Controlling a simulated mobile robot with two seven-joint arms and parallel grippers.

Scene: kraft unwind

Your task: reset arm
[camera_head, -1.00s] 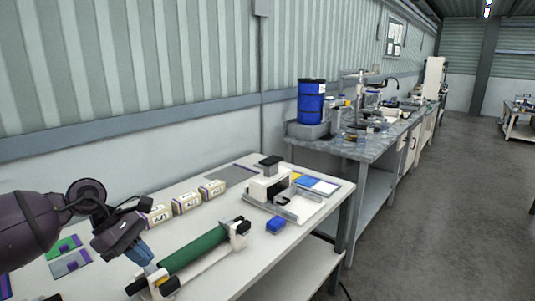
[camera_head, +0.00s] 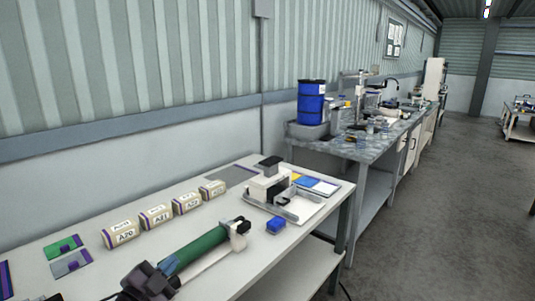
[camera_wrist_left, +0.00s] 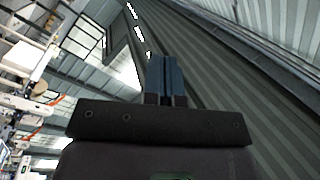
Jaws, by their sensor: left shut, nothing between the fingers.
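My left gripper (camera_wrist_left: 162,60) shows in the left wrist view with its two blue fingers side by side and shut, nothing between them. In that view it points at the corrugated wall and the roof, with no object near the fingertips. In the head view, a dark part of my left arm (camera_head: 146,282) shows at the bottom edge, in front of the near end of the stand with the green roll (camera_head: 203,248). My right gripper is in neither view.
Several labelled boxes (camera_head: 155,217) stand in a row on the white table (camera_head: 115,262). Green (camera_head: 63,246) and grey (camera_head: 70,263) cards lie at left. A blue block (camera_head: 276,226) and a white-and-black device (camera_head: 268,185) stand at right. A blue drum (camera_head: 311,103) stands on the farther bench.

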